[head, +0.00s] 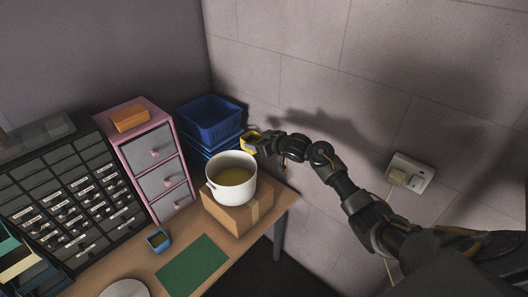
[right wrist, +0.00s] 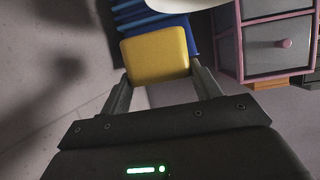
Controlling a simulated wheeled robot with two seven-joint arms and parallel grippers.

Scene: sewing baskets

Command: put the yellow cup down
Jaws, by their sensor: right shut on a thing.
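The yellow cup (head: 250,141) is held in my right gripper (head: 260,143), behind the white pot and next to the blue bins in the head view. In the right wrist view the yellow cup (right wrist: 155,56) sits between the two fingers of my right gripper (right wrist: 160,84), which is shut on it. Its side facing the wrist camera is plain yellow; its inside is hidden there. My left gripper is not in view.
A white pot (head: 231,184) stands on a cardboard box (head: 236,215) at the table's right end. Blue bins (head: 210,117) are stacked behind. A pink drawer unit (head: 158,180), small blue container (head: 158,240) and green mat (head: 192,266) stand left. A wall socket (head: 409,174) is right.

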